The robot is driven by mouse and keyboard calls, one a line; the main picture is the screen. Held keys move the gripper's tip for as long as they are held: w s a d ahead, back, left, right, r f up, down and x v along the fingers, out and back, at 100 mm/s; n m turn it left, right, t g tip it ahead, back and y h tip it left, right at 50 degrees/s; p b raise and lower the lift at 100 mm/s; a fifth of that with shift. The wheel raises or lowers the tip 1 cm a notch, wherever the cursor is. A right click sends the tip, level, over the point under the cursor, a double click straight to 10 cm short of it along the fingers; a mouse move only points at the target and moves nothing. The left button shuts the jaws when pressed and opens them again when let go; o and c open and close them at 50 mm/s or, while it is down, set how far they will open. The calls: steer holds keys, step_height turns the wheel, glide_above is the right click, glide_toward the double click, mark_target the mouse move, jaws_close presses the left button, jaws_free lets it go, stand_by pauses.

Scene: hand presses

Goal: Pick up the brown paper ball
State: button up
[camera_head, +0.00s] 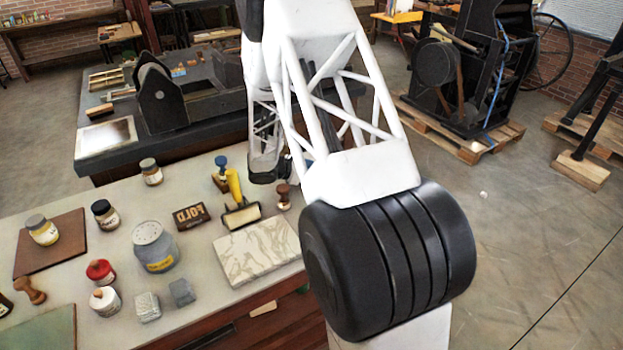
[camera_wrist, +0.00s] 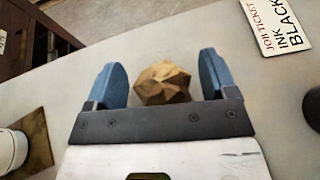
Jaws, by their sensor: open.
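In the wrist view the brown paper ball (camera_wrist: 163,84), crumpled and faceted, lies on the pale grey tabletop (camera_wrist: 160,40). My gripper (camera_wrist: 162,62) is open, with one blue finger on the left of the ball and one on the right. The ball sits between the fingers, close to the dark palm bar, with a gap showing on each side. Whether it touches the palm is unclear. In the head view my white arm covers this spot, and the ball is not visible there.
In the wrist view a job ticket card (camera_wrist: 285,25) lies upper right, and a white jar (camera_wrist: 10,150) stands on a brown board (camera_wrist: 38,138) lower left. In the head view, a marbled slab (camera_head: 258,250), a yellow-handled roller (camera_head: 240,214) and several jars crowd the bench.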

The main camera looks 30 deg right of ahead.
steer(key=shift+x, duration=0.8)
steer(key=c, duration=1)
